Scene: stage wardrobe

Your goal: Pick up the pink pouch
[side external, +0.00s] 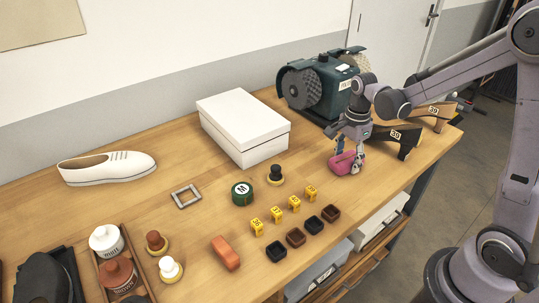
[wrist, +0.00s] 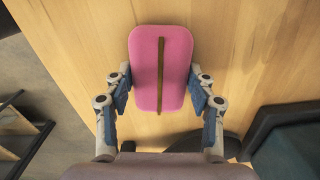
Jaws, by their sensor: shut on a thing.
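The pink pouch (side external: 344,163) is at the right part of the wooden table, between the fingers of my gripper (side external: 347,156). In the wrist view the pouch (wrist: 161,68) is a rounded pink block with a brown strip down its middle. My gripper (wrist: 162,95) is shut on it, with one blue-padded finger on each side near its lower half. I cannot tell for sure whether the pouch touches the table or is slightly raised.
A white box (side external: 243,128) is to the left. Yellow number tags (side external: 294,203) and small dark trays (side external: 312,224) lie in front. The table edge is near on the right.

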